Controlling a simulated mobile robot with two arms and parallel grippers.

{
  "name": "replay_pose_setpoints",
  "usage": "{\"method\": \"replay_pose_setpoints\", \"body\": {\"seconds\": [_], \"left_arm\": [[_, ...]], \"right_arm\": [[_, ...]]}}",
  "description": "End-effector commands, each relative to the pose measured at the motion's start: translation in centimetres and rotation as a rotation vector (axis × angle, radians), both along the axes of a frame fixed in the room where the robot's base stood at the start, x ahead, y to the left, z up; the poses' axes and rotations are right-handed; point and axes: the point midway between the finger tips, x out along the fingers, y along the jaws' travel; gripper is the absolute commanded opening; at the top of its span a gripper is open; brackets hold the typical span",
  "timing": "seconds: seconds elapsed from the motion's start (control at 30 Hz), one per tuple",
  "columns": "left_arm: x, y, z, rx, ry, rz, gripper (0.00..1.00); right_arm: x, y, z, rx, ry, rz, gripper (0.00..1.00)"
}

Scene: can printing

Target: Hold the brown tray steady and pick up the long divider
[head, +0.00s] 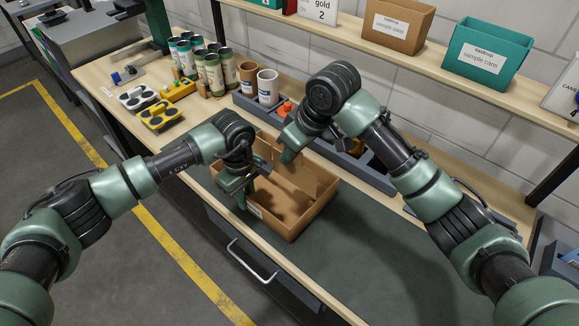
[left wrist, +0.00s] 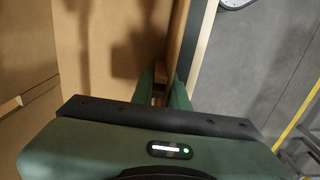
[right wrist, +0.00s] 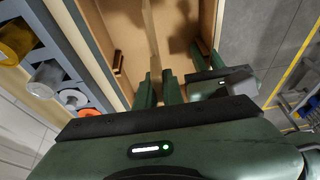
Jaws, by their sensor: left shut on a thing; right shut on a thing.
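The brown tray (head: 322,208) sits on the dark mat with its open side up. My left gripper (head: 240,198) is shut on the tray's near left wall, whose edge runs between its fingers in the left wrist view (left wrist: 163,92). The long divider (head: 302,178) is a thin brown panel standing upright inside the tray. My right gripper (head: 287,156) is shut on the divider's upper edge, and in the right wrist view the divider (right wrist: 150,35) runs away from between the fingers. The divider's lower edge is hidden, so I cannot tell whether it touches the tray floor.
A grey organizer (head: 372,176) with cups and an orange item stands close behind the tray. Several cans (head: 213,72) and yellow and white palettes (head: 160,116) are at the back left. The mat (head: 385,250) right of the tray is clear.

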Motion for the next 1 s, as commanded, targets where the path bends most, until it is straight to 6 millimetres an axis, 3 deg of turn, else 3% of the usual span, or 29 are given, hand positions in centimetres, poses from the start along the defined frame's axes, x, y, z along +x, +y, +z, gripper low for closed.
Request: {"method": "replay_pose_setpoints", "body": {"seconds": [0.2, 0.47, 0.5, 0.6, 1.0], "left_arm": [[0.0, 0.0, 0.0, -0.001, -0.001, -0.001, 0.00], [0.0, 0.0, 0.0, -0.001, -0.001, -0.001, 0.00], [0.0, 0.0, 0.0, -0.001, -0.001, -0.001, 0.18], [0.0, 0.0, 0.0, 0.000, 0.000, -0.001, 0.41], [0.1, 0.0, 0.6, -0.001, -0.002, 0.000, 0.41]], "right_arm": [[0.0, 0.1, 2.5, 0.001, -0.001, 0.001, 0.00], [0.0, 0.0, 2.7, 0.001, 0.001, 0.000, 0.00], [0.0, 0.0, 2.7, 0.001, 0.001, 0.000, 0.00], [0.0, 0.0, 2.6, 0.001, 0.001, 0.000, 0.00], [0.0, 0.0, 2.6, 0.001, 0.001, 0.000, 0.00]]}}
